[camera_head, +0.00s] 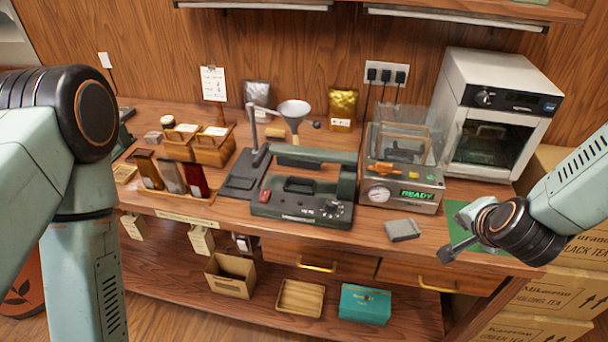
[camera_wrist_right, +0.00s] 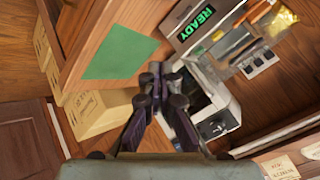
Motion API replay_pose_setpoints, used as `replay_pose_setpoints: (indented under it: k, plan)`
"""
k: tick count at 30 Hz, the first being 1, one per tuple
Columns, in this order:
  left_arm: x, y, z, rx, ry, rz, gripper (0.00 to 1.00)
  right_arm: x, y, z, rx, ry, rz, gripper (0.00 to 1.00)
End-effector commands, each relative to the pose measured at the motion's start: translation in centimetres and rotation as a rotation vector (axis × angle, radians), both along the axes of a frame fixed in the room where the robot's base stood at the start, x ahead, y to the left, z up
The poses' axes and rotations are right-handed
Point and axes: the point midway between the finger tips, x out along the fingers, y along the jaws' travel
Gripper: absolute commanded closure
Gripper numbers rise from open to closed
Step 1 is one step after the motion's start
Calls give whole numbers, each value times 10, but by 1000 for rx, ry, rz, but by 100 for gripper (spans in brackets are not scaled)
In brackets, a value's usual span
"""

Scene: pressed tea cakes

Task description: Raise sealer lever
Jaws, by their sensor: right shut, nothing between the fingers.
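The dark green sealer (camera_head: 302,204) stands on the wooden counter in the middle of the head view, with a red switch at its left and a dial at its right. Its long lever (camera_head: 318,156) lies low and nearly level along the back of the body; I cannot tell whether it touches the bed. My right gripper (camera_head: 446,256) is shut and empty at the counter's front right, well right of the sealer. It also shows shut in the right wrist view (camera_wrist_right: 160,72), where the sealer does not appear. Only my left arm's links show; its gripper is out of view.
A machine reading READY (camera_head: 405,193) stands between the sealer and my right gripper. A grey block (camera_head: 402,230) lies in front of it. A green mat (camera_wrist_right: 120,52) lies beneath my right gripper. A funnel (camera_head: 294,110) and an oven-like cabinet (camera_head: 495,115) stand behind.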

Motion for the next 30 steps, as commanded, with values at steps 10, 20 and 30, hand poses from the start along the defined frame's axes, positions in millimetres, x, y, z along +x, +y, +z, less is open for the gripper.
replay_pose_setpoints:
  k: [10, 20, 30]
  plan:
    - [0, 0, -51, 0, 1, 0, 100, 36, -12, 3, 508, -482, -378, 100]
    - [-1, 0, -124, 0, 0, 0, 100, 40, -15, -10, 1204, -863, -526, 100]
    - [-1, 0, -200, 0, 1, 0, 100, 21, -22, -55, 1716, -1006, -523, 100]
